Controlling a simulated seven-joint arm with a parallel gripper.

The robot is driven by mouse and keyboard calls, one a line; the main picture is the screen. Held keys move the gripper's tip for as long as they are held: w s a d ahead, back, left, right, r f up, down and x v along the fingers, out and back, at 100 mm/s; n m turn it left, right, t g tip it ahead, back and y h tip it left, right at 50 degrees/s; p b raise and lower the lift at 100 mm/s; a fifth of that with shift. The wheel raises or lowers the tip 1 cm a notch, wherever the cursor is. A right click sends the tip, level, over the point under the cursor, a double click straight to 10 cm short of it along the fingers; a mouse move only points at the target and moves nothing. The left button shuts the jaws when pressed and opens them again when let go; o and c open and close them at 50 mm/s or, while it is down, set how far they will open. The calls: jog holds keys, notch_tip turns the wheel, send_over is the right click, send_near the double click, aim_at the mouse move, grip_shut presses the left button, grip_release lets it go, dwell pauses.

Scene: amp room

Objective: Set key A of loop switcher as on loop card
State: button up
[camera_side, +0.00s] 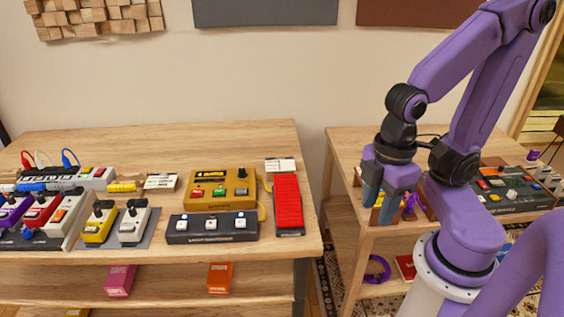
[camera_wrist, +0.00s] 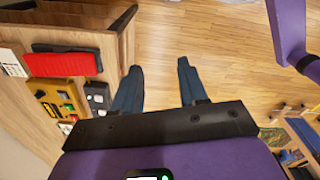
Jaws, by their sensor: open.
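A mustard box (camera_side: 220,188) with coloured keys and a dark knob stands on the left table. A dark flat box (camera_side: 212,227) with three pale keys lies in front of it. The lettering is too small to tell which is the loop switcher or which key is A. One white card (camera_side: 280,165) stands behind the red pedal, another (camera_side: 160,181) left of the mustard box; their text is unreadable. My gripper (camera_side: 380,205) is open and empty, well right of these boxes. In the wrist view its fingers (camera_wrist: 159,66) are apart over floor; the mustard box (camera_wrist: 50,98) shows at left.
A red pedal (camera_side: 288,202) stands at the right end of the left table (camera_side: 200,143). Several small pedals (camera_side: 100,222) crowd its left side. A gap separates it from the right table (camera_side: 350,148), which holds a dark panel (camera_side: 505,190) with keys behind my arm.

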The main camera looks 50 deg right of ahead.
grip_shut()
dwell(1.9)
